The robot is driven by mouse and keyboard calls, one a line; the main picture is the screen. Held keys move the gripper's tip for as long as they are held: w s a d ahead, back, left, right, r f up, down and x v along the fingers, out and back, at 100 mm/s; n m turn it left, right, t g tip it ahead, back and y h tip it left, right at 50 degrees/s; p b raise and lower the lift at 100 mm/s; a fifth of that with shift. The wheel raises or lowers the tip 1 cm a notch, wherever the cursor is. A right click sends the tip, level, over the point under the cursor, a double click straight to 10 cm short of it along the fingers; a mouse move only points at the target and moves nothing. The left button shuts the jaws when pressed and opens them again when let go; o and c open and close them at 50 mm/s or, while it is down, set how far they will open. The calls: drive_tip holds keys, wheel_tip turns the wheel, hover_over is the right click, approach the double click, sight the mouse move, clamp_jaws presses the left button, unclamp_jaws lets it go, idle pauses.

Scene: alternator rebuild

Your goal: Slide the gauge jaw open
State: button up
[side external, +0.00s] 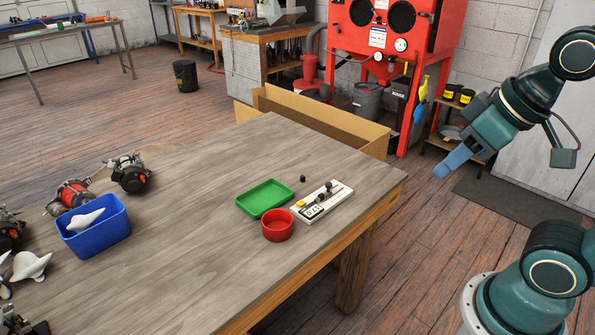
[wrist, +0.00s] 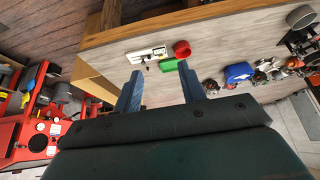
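The gauge (side external: 337,195) is a white block with a small digital display and dark and yellow parts on top. It lies near the right edge of the wooden table; its jaw is too small to make out clearly. The gauge also shows in the wrist view (wrist: 137,57), beyond my fingers. My gripper (side external: 443,170) is in the air to the right of the table, well apart from the gauge. In the wrist view my gripper (wrist: 160,82) has its two blue fingers spread, with nothing between them.
A red bowl (side external: 278,226) and a green tray (side external: 264,197) sit beside the gauge. A small dark piece (side external: 303,178) lies behind it. A blue bin (side external: 95,232) and alternators (side external: 130,174) are at left. A cardboard box (side external: 330,118) stands behind the table. The table's middle is clear.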

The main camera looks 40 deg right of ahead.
drive_tip(key=w+d+r+g, duration=0.2)
drive_tip(key=w, duration=0.7)
drive_tip(key=n+g, duration=0.3)
drive_tip(key=g, duration=0.1)
hover_over(329, 183)
wheel_tip(329, 183, down, 16)
wheel_tip(329, 183, down, 14)
drive_tip(key=shift+r, duration=0.15)
clamp_jaws()
